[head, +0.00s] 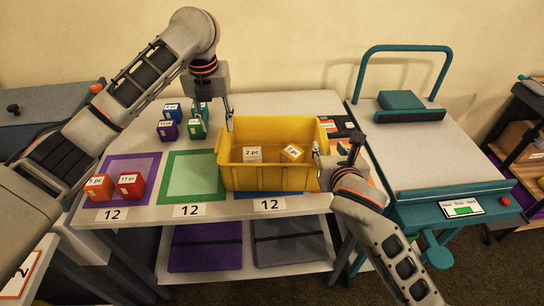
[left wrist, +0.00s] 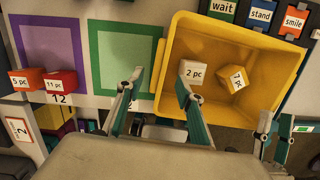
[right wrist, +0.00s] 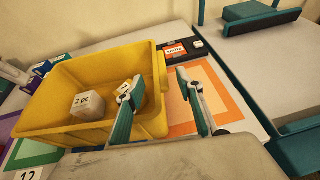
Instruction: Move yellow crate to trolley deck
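The yellow crate (head: 270,178) stands upright on the table, holding a white "2 pc" block (head: 252,154) and a yellow "7 pc" block (head: 291,153). The trolley deck (head: 440,155) is a pale surface in a teal frame to the right. My left gripper (head: 217,116) is open at the crate's left wall; in the left wrist view its fingers (left wrist: 153,100) lie either side of that wall. My right gripper (head: 337,154) is open at the right wall; in the right wrist view its fingers (right wrist: 158,105) straddle it. Contact with the walls cannot be told.
A teal box (head: 400,100) sits at the deck's back, below the trolley's handle (head: 400,48). Red and orange blocks (head: 131,185) stand on the purple square (head: 150,165). The green square (head: 190,178) is bare. Several blocks (head: 167,130) stand behind. The deck's front is clear.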

